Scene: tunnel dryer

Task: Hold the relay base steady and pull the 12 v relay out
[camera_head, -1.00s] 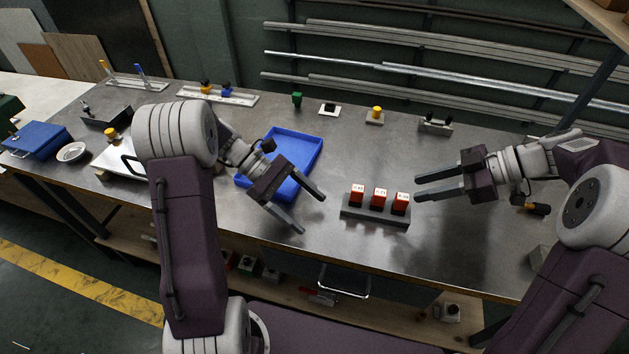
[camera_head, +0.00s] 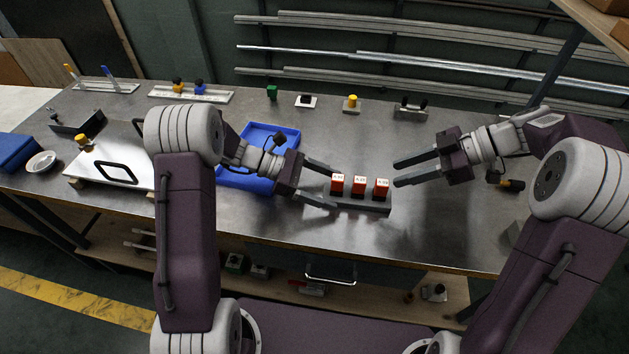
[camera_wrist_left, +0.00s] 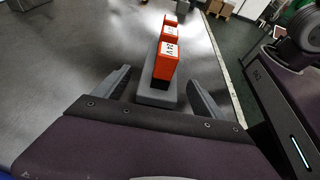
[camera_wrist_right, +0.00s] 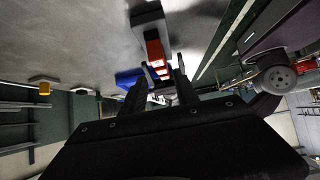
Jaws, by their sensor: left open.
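The grey relay base (camera_head: 375,208) lies on the metal bench with three red relays with white tops in a row: left (camera_head: 337,185), middle (camera_head: 358,187) and right (camera_head: 381,189). Their labels are too small to read surely in the head view. My left gripper (camera_head: 333,186) is open at the base's left end. In the left wrist view its fingers stand on either side of the base's near end (camera_wrist_left: 157,96), with gaps visible, and the nearest relay (camera_wrist_left: 166,63) is just beyond. My right gripper (camera_head: 396,173) is open and empty, beside and slightly above the right relay.
A blue tray (camera_head: 240,180) lies behind my left forearm. A white board with a black handle (camera_head: 115,172) is at the left. Small fixtures, including a yellow-topped one (camera_head: 351,104), line the back edge. A dark and yellow item (camera_head: 508,184) lies right. Bench between base and back row is clear.

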